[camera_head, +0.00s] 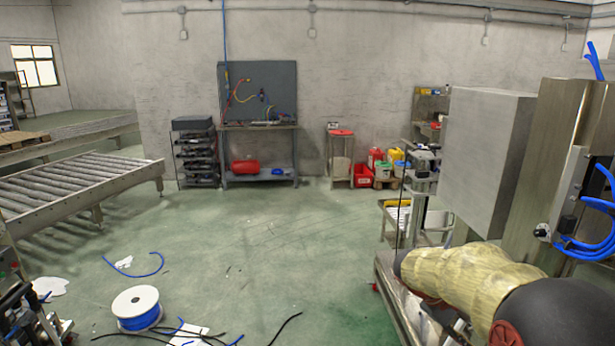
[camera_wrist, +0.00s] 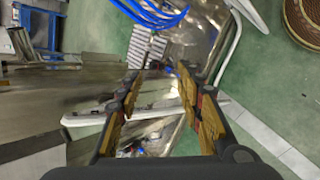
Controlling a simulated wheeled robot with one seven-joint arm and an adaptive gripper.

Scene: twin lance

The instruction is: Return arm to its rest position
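In the wrist view my gripper (camera_wrist: 161,90) is open. Its two dark fingers with tan and red pads stand well apart, and I see nothing held between them. Beyond the fingers are metal parts and a pale bar that crosses behind them. I cannot clearly tell how far these are from the fingertips. I cannot make out my gripper in the head view.
Blue hoses (camera_wrist: 150,14) hang near metalwork in the wrist view. In the head view a grey box-shaped cabinet (camera_head: 485,145) stands at right. A cable spool (camera_head: 137,308) lies front left, a roller conveyor (camera_head: 75,188) farther left. The middle green floor (camera_head: 270,235) is mostly clear.

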